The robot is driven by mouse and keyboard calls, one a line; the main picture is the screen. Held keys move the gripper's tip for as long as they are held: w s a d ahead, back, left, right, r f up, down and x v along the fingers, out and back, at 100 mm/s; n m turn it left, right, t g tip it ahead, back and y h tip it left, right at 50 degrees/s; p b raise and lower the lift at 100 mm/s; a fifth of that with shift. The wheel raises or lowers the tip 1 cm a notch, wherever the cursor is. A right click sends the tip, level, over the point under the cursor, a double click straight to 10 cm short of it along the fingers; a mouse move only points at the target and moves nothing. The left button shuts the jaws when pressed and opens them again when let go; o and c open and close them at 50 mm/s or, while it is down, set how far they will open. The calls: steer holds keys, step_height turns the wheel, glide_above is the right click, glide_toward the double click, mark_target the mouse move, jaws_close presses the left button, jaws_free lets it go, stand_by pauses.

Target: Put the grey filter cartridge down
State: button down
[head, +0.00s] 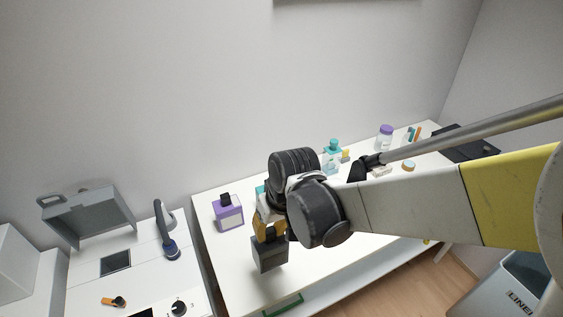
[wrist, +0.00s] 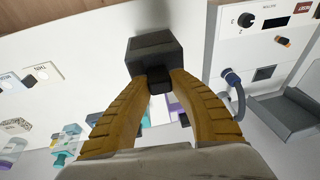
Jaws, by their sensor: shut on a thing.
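The grey filter cartridge (head: 270,254) is a dark block held by my gripper (head: 270,232) over the front left part of the white table (head: 325,258) in the head view. In the wrist view the cartridge (wrist: 153,50) is at the upper middle. The yellow fingers of my gripper (wrist: 160,82) are closed on its small dark knob. A soft shadow lies on the white surface beyond the cartridge. I cannot tell whether its underside touches the table. My arm hides part of the table behind it.
A purple-and-white box (head: 229,213) stands left of my gripper. Bottles, including a teal one (head: 333,155) and a purple-capped jar (head: 385,137), stand toward the back. A white machine with a grey open bin (head: 90,218) and a blue-ended handle (head: 170,248) is at left, beyond a gap.

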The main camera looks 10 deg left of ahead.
steer(key=w+a+f+b, duration=0.2)
steer(key=w+f, duration=0.1)
steer(key=f, duration=0.3)
steer(key=shift+w+a+f+b, duration=0.15)
steer(key=shift+a+f+b, duration=0.1)
steer(key=shift+b, duration=0.1)
steer(key=shift+f, duration=0.25)
steer(key=c, duration=1.2)
jaws_free()
steer(key=shift+r, duration=0.1)
steer(key=shift+c, duration=0.2)
